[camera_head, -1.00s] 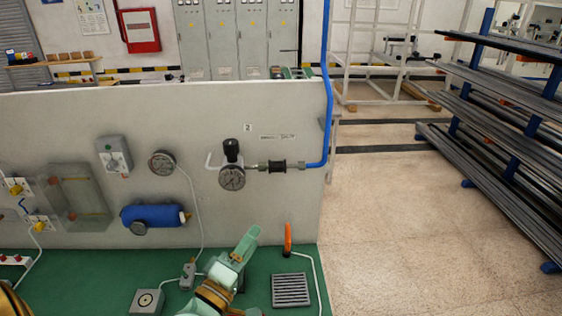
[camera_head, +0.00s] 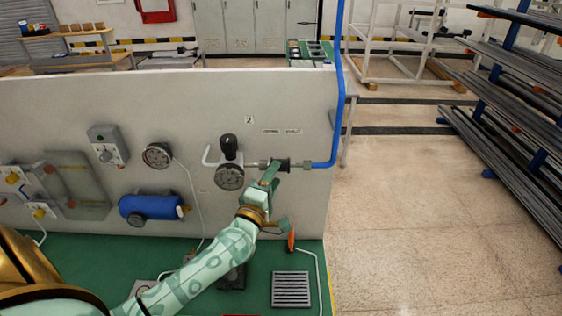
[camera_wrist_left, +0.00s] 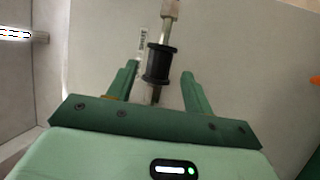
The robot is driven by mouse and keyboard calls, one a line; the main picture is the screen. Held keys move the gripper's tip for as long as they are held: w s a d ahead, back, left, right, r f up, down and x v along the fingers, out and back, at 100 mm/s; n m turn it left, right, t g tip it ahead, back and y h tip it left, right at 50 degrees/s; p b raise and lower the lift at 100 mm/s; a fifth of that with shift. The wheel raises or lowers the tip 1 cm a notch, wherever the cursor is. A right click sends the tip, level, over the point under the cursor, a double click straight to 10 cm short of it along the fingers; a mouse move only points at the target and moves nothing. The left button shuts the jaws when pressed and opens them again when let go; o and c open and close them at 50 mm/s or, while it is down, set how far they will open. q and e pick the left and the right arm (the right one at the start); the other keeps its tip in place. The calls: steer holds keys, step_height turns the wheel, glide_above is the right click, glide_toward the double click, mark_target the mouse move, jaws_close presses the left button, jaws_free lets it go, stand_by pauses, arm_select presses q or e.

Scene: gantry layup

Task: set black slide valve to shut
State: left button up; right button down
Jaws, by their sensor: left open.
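The black slide valve (camera_head: 285,164) is a dark spool-shaped sleeve on a thin metal pipe on the grey panel. It also shows in the left wrist view (camera_wrist_left: 159,63). My left gripper (camera_head: 272,171) is at the valve in the head view and covers part of it. In the left wrist view my left gripper (camera_wrist_left: 160,70) is open, with one green finger on each side of the sleeve and visible gaps between. A small label (camera_head: 281,132) above the valve is too blurred to read surely. My right gripper is not in view.
A pressure gauge (camera_head: 229,177) with a black knob (camera_head: 228,144) above it sits left of the valve. A blue pipe (camera_head: 339,90) rises at the right. A blue cylinder (camera_head: 148,207) and another gauge (camera_head: 157,155) are further left. Open floor lies right of the panel.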

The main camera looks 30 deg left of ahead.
mark_target(294, 166)
arm_select(q)
steer(key=x, duration=0.4)
steer(key=shift+w+r, duration=0.1)
steer(key=shift+w, duration=0.35)
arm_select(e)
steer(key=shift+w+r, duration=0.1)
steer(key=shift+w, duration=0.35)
arm_select(q)
jaws_close()
steer(key=shift+w+d+p, duration=0.25)
steer(key=shift+w+d, duration=0.15)
steer(key=shift+d, duration=0.25)
steer(key=shift+w+d+p, duration=0.2)
steer(key=shift+w+d, duration=0.2)
steer(key=shift+d, duration=0.3)
jaws_free()
steer(key=shift+d, duration=0.1)
steer(key=shift+w+d, duration=0.1)
steer(key=shift+w, duration=0.05)
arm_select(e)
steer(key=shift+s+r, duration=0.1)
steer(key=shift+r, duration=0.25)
